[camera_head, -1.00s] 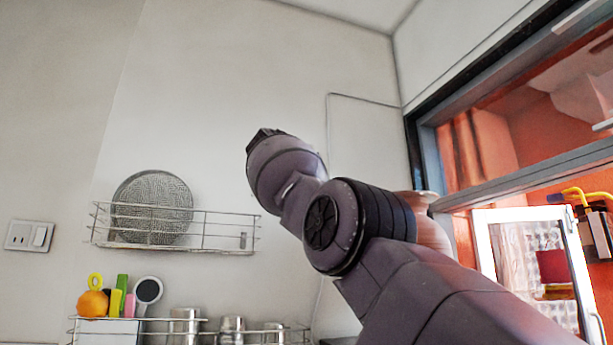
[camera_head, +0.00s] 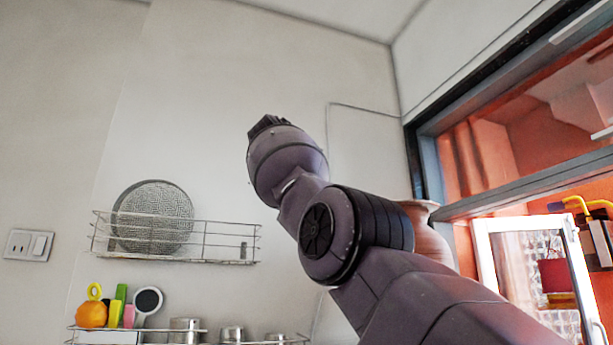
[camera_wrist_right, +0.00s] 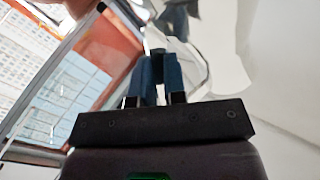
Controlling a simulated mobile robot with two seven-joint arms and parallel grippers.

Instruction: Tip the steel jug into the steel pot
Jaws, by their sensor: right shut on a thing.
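My right arm rises from the lower right of the head view, and its wrist end stands high before the wall. Its fingers are hidden there. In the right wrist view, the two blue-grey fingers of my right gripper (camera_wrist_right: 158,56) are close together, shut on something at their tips. A pale, shiny curved shape (camera_wrist_right: 203,58) beside the fingertips may be part of the steel jug; it is blurred and mostly cut off. I cannot make out the steel pot for certain in either view. My left gripper is not in view.
A wire rack (camera_head: 205,240) on the wall holds a round sieve (camera_head: 157,208). A lower rack (camera_head: 100,331) holds several small steel vessels (camera_head: 185,330) and an orange (camera_head: 91,314). A clay pot (camera_head: 428,240) stands partly behind my arm, near the window frame (camera_head: 425,150).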

